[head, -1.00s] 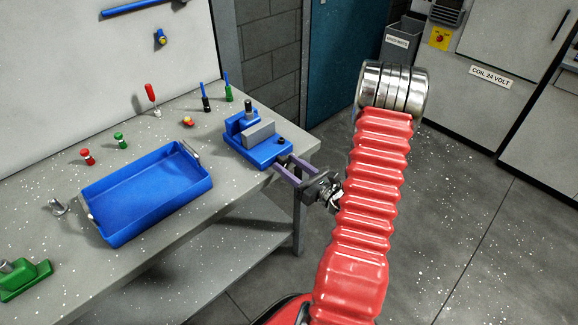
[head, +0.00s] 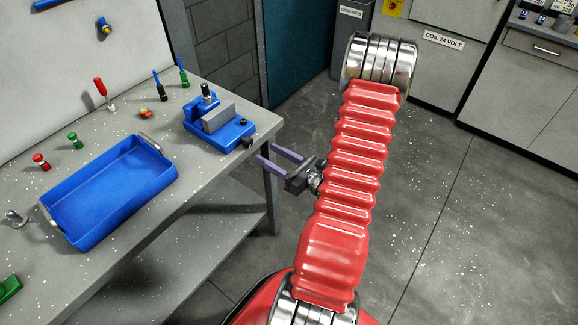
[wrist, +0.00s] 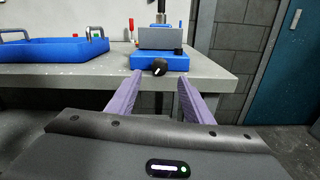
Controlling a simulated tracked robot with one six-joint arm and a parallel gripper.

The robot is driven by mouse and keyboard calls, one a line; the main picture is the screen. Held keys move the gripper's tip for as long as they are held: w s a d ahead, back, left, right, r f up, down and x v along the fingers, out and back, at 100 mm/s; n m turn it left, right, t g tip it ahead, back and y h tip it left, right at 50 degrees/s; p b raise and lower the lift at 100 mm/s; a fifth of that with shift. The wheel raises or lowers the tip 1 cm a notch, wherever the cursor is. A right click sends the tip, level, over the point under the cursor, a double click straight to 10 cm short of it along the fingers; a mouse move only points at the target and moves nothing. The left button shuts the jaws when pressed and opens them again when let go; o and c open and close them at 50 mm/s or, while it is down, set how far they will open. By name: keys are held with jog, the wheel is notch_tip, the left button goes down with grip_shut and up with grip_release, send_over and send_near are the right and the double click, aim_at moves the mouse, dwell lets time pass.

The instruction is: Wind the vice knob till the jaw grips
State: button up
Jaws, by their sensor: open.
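The blue vice (head: 232,132) stands at the right end of the bench, with a grey block-shaped jaw (head: 218,117) and a dark upright cylinder (head: 207,93) behind it. Its black knob (head: 247,142) is on the front face. In the wrist view the knob (wrist: 160,67) sits ahead, between the lines of the two fingers. My gripper (head: 264,153) is open and empty, its purple fingers pointing at the knob with a gap before it. Whether the jaw touches the cylinder I cannot tell.
A blue tray (head: 72,238) with metal handles lies left of the vice on the grey bench (head: 190,168). Several small coloured tools and knobs stand along the bench's back. Grey cabinets (head: 440,62) are behind. The floor right of the bench is clear.

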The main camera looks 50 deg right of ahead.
aim_at(250, 144)
jog(key=s, duration=0.6)
jog(key=shift+s, duration=0.4)
jog(key=shift+d, duration=0.1)
jog(key=shift+c, duration=0.2)
jog(key=n, duration=0.1)
jog(key=w+n, duration=0.1)
jog(key=n, duration=0.1)
jog(key=shift+w+r+n, duration=0.1)
jog(key=shift+n, duration=0.2)
jog(key=shift+w, duration=0.1)
jog(key=shift+w+a, duration=0.15)
jog(key=shift+w, duration=3.25)
jog(key=shift+w+a, duration=0.1)
jog(key=shift+w, duration=3.3)
jog(key=shift+c, duration=0.4)
jog(key=c, duration=1)
